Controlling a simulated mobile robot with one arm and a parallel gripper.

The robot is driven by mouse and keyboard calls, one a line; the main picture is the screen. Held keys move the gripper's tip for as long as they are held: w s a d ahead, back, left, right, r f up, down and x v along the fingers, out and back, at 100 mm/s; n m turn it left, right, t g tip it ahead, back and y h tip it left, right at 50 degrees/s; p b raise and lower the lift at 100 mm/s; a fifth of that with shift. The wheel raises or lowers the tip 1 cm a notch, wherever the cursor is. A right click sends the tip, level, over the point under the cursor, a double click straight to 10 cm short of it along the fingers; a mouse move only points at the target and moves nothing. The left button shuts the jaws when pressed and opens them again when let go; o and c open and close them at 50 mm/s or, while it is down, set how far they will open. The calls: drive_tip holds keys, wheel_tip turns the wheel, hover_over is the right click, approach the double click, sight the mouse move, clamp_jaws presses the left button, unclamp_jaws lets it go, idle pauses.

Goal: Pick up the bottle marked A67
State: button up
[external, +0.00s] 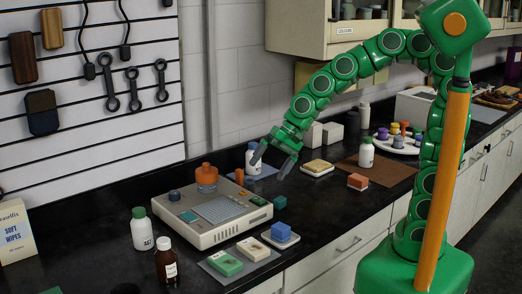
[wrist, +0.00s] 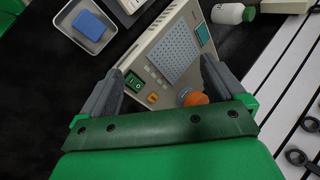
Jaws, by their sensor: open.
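A white bottle with a green cap (external: 142,233) stands at the left of the counter, left of the beige device; its small dark marking looks like A67. A white bottle with a green cap, probably the same one, shows at the top of the wrist view (wrist: 228,14), beyond the device. My gripper (external: 268,169) is open and empty above the counter, right of the device and well away from that bottle. In the wrist view my gripper's fingers (wrist: 162,70) are spread over the device.
The beige device (external: 215,210) with an orange container (external: 206,178) lies between gripper and bottle. A brown bottle (external: 167,262) stands near the green-capped one. Other white bottles stand behind the gripper (external: 252,160) and on a brown mat (external: 366,154). A grey mat (external: 215,267) holds small blocks.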

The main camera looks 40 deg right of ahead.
drive_tip(key=w+a+f+m+t+y, duration=0.15)
drive_tip(key=w+a+m, duration=0.3)
drive_tip(key=a, duration=0.55)
drive_tip(key=w+a+m+t+y, duration=0.1)
drive_tip(key=w+a+m+y, duration=0.3)
drive_tip(key=a, duration=0.7)
drive_tip(key=m+t+h, duration=0.2)
drive_tip(key=m+t, duration=0.2)
drive_tip(key=m, duration=0.9)
approach(136, 228)
drive_tip(key=shift+n, duration=0.25)
drive_tip(key=w, duration=0.1)
drive_tip(key=w+f, duration=0.1)
drive_tip(key=w, duration=0.1)
drive_tip(key=w+f, duration=0.1)
drive_tip(key=shift+w, duration=0.2)
drive_tip(key=shift+w+f+t, duration=0.2)
drive_tip(key=shift+f+t, duration=0.05)
drive_tip(key=shift+f, duration=0.2)
drive_tip(key=shift+x, duration=1.1)
drive_tip(key=shift+s+a+x, duration=0.1)
drive_tip(key=shift+s+x, duration=0.05)
drive_tip(key=shift+x, duration=0.95)
drive_tip(key=shift+s+a+x, duration=0.1)
drive_tip(key=shift+x, duration=1.05)
drive_tip(key=shift+w+a+f, duration=0.25)
drive_tip(key=shift+w+a, duration=0.05)
drive_tip(key=shift+w, duration=0.05)
